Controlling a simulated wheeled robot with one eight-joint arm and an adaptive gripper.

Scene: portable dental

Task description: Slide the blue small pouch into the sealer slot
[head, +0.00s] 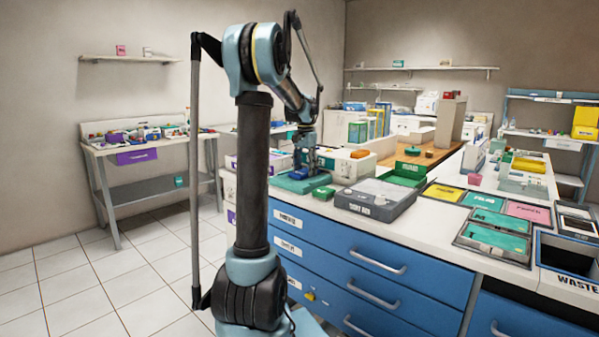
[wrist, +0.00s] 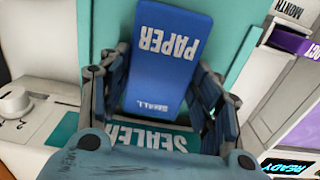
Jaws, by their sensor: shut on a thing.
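The blue small pouch (wrist: 163,62), marked PAPER and SMALL, lies between the two fingers of my gripper (wrist: 160,80) in the wrist view. My gripper is shut on it. In the head view my gripper (head: 305,161) is low over a teal surface at the counter's left end, with a bit of the blue pouch (head: 298,173) showing. A teal SEALER label (wrist: 178,142) shows below the pouch in the wrist view, partly covered by my gripper. A white unit (head: 343,166) stands just right of my gripper in the head view. I cannot see the slot itself.
A green block (head: 323,193) and a grey clear-lidded case (head: 375,198) stand in front and to the right. An open green box (head: 407,174) is behind the case. Coloured trays, yellow (head: 443,192) and pink (head: 527,211), lie farther right, near a waste bin (head: 568,258).

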